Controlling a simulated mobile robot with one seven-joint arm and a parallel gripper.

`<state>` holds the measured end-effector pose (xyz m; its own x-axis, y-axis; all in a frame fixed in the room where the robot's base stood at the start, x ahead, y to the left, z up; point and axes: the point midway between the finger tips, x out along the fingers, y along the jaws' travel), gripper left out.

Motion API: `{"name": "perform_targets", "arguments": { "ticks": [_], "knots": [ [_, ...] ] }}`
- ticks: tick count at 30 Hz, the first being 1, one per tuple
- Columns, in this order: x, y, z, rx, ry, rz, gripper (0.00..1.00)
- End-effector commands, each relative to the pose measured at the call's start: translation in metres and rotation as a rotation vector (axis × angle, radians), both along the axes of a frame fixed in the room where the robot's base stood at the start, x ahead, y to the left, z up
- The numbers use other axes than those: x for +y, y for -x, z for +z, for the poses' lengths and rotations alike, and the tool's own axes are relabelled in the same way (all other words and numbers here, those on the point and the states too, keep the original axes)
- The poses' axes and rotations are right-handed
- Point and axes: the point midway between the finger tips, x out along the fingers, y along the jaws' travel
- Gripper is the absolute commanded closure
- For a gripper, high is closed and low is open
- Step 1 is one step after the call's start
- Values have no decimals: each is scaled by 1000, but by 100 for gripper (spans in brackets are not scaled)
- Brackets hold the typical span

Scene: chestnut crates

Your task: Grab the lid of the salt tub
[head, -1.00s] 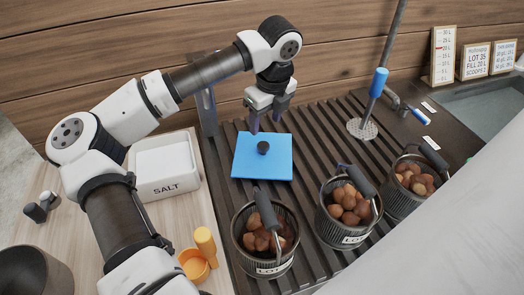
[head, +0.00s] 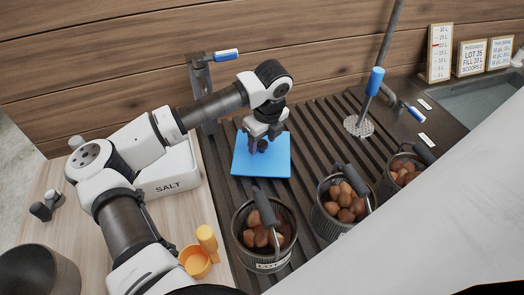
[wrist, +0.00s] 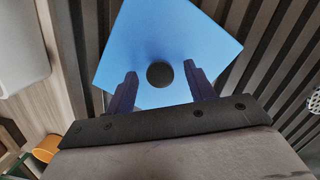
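The lid (head: 277,163) is a flat blue square with a round dark knob (wrist: 160,75) in its middle. It lies on the dark slatted rack, apart from the salt tub. My gripper (head: 263,146) is low over the lid. In the wrist view my gripper (wrist: 162,85) is open, with one finger on each side of the knob and clear gaps to it. The white salt tub (head: 170,185) stands on the wooden counter to the left, marked SALT and partly hidden behind my arm.
Several dark buckets of chestnuts, including one (head: 240,240) nearest the lid, stand in front and to the right. An orange scoop (head: 196,262) lies on the counter. A post with a blue handle (head: 226,55) rises behind my gripper. Bare slats lie right of the lid.

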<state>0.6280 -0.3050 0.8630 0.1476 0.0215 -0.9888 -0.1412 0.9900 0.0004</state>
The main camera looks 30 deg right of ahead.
Motion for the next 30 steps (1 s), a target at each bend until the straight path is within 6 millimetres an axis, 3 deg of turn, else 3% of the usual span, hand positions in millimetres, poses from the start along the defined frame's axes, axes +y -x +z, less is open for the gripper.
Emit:
{"name": "perform_targets", "arguments": {
  "ticks": [1, 12, 23, 30],
  "knots": [
    [0, 0, 0, 0, 0, 0, 53],
    [0, 0, 1, 0, 0, 0, 100],
    [0, -1, 4, -2, 1, 1, 100],
    [-1, -1, 30, -5, 1, 0, 100]
  ]
}}
